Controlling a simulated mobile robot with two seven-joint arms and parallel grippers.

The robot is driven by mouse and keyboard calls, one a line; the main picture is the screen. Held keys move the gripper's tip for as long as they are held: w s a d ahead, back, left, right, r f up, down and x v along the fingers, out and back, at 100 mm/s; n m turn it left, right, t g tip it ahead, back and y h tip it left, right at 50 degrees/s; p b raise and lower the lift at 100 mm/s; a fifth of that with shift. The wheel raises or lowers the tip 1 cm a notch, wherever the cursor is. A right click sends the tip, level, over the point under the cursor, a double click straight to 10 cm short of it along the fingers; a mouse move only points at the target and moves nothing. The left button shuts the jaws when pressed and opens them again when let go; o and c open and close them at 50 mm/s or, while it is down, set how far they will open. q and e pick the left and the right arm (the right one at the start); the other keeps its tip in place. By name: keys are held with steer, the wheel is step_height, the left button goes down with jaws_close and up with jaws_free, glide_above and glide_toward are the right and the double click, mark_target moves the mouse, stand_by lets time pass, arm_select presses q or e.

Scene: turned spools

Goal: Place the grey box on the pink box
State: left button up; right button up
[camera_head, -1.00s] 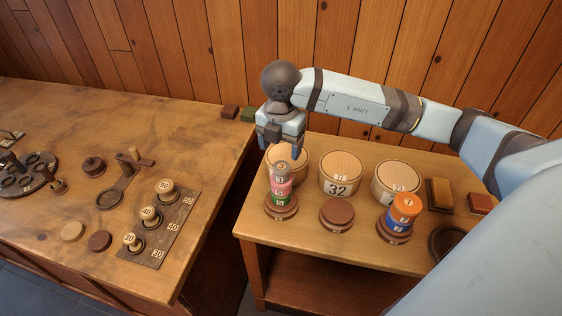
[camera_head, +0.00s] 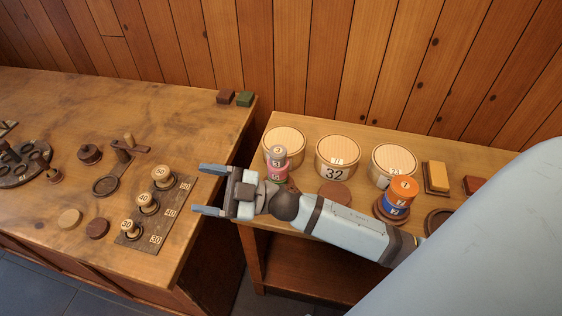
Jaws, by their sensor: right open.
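The grey piece (camera_head: 277,155) is a small round spool, not a box. It sits directly on top of the pink piece (camera_head: 277,170), also a round spool, in a stack on the right-hand table. My right arm hides the lower part of this stack. My right gripper (camera_head: 213,190) is open and empty. In the picture its two fingers point left, to the left of the stack and apart from it, over the gap between the tables. My left gripper is not in view.
Several round wooden drums, one the middle drum (camera_head: 338,155), stand behind the stack. An orange spool (camera_head: 404,187) tops a blue one on a stand to the right. The left table holds a numbered peg board (camera_head: 168,212) near its right edge.

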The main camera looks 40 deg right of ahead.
steer(key=s+d+f+m+t+h, duration=0.2)
steer(key=d+f+m+t+h, duration=0.3)
steer(key=f+m+h, duration=0.55)
steer(key=s+d+f+m+g+h, duration=0.1)
steer(key=s+f+g+h, duration=0.1)
steer(key=s+f, duration=0.3)
steer(key=s+d+f+m+g+h, duration=0.2)
steer(key=s+f+g+h, duration=0.1)
steer(key=f, duration=0.7)
steer(key=s+g, duration=0.1)
steer(key=s, duration=0.1)
steer(key=shift+s+f, duration=0.25)
steer(key=shift+s, duration=0.15)
